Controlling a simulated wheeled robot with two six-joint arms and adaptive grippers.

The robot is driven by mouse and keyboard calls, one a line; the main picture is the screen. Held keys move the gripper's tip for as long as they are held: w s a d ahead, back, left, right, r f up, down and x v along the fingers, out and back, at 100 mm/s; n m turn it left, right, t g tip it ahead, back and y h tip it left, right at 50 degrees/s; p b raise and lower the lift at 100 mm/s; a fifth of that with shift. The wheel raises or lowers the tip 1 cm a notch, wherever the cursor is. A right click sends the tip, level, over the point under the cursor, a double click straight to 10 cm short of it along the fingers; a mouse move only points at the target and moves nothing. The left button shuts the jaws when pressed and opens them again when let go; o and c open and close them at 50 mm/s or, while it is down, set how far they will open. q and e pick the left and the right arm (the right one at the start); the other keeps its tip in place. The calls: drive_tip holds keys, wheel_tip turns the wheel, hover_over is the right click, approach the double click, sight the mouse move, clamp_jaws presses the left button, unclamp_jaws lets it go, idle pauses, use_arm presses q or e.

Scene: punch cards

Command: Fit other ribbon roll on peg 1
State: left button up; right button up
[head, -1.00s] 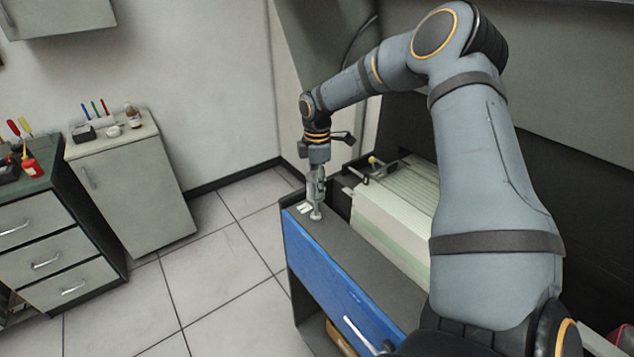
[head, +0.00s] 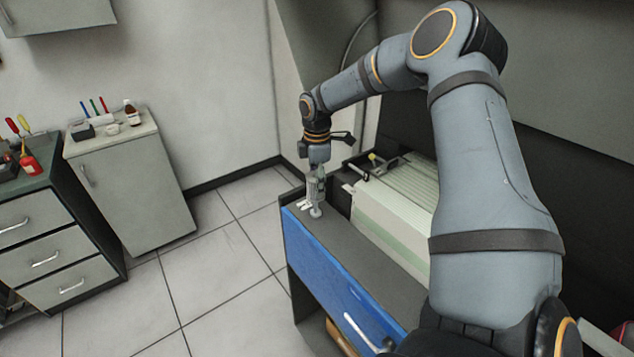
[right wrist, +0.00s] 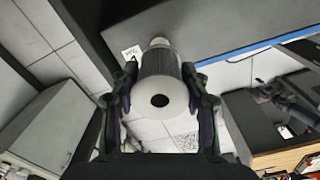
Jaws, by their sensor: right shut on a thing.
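The ribbon roll (right wrist: 160,95) is a grey and white cylinder with a dark centre hole, seen end-on in the right wrist view. My right gripper (right wrist: 160,76) is shut on it, with a finger on each side. In the head view my right gripper (head: 316,182) points down over the far end of the blue-fronted cabinet top. A short pale peg (head: 316,212) stands just below it, and its pale end (right wrist: 160,42) shows beyond the roll in the right wrist view. I cannot tell whether the roll is around the peg or above it. My left gripper is not in view.
A small white label (head: 304,205) lies beside the peg. A pale ribbed machine part (head: 400,215) lies right of the cabinet top (head: 365,258). A white cabinet (head: 130,190) with bottles and pens stands apart at left. Tiled floor lies between.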

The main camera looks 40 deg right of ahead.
drive_tip(key=shift+f+b, duration=2.65)
drive_tip(key=shift+f, duration=0.45)
idle(0.7)
drive_tip(key=o, duration=1.4)
drive_tip(key=shift+o, duration=0.2)
drive_tip(key=shift+r, duration=0.1)
wheel_tip(320, 180, up, 12)
